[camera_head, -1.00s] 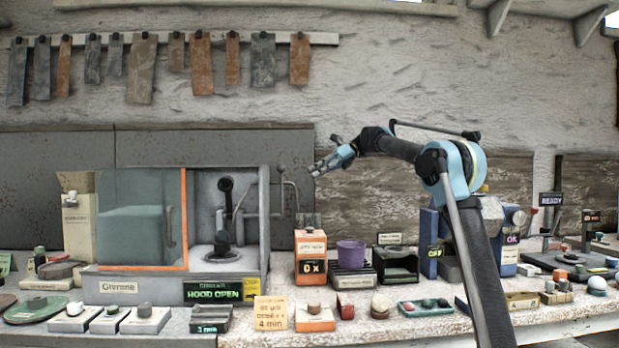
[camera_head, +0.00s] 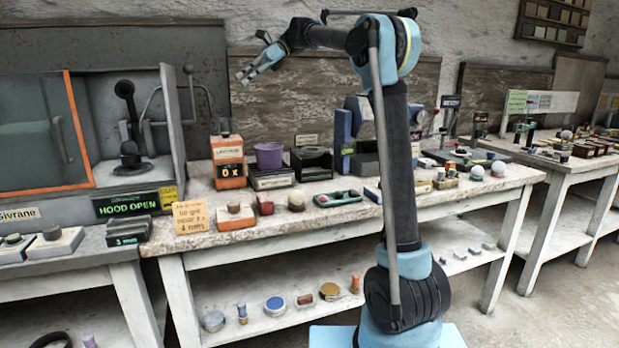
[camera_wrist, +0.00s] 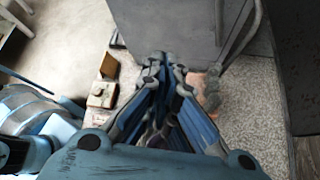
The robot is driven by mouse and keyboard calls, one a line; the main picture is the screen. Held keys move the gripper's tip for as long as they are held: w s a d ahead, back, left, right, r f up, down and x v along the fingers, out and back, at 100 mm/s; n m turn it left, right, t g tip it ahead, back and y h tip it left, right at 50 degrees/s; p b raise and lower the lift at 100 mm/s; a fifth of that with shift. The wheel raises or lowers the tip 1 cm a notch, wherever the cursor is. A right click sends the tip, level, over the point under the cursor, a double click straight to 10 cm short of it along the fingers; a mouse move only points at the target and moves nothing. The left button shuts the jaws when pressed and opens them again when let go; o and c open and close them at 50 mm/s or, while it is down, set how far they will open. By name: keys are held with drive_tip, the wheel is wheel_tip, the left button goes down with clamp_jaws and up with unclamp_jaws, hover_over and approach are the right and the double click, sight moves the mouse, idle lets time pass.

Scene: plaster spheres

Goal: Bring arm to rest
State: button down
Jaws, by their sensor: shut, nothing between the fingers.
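My gripper (camera_head: 246,77) is at the end of my raised, bent arm in the head view, above the workbench (camera_head: 290,218) and apart from everything on it. Its fingers point left and a little down. In the wrist view its blue and grey fingers (camera_wrist: 164,62) come together at the tips, with nothing held. Below it in the head view stand an orange box (camera_head: 230,172) and a purple cup (camera_head: 269,155) on a dark-and-white stand.
The hood (camera_head: 165,185) on the left has a sign reading "HOOD OPEN". A small dark stand (camera_head: 311,163) and a green tray (camera_head: 338,198) sit on the bench. A second table (camera_head: 567,165) stands at the right. Free air surrounds my gripper.

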drive_tip(key=s+d+f+n+t+h, duration=0.2)
drive_tip(key=s+d+f+n+t, duration=0.15)
drive_tip(key=s+d+f, duration=0.75)
drive_tip(key=s+d+f+n+t+h, duration=0.2)
drive_tip(key=s+d+f+n, duration=0.35)
drive_tip(key=d, duration=0.85)
drive_tip(key=s+d+f+n+h, duration=0.1)
drive_tip(key=s+d+f, duration=0.4)
drive_tip(key=f, duration=0.5)
drive_tip(key=s+d+f+n+t+h, duration=0.1)
drive_tip(key=s+d+f+n+h, duration=0.1)
drive_tip(key=s+d+f, duration=0.4)
drive_tip(key=s+d+f+n+t+h, duration=0.1)
drive_tip(key=s+d+f, duration=0.5)
drive_tip(key=f, duration=0.8)
drive_tip(key=s+n+h, duration=0.1)
drive_tip(key=s+n, duration=0.1)
drive_tip(key=shift+n, duration=0.3)
drive_tip(key=shift+t, duration=0.25)
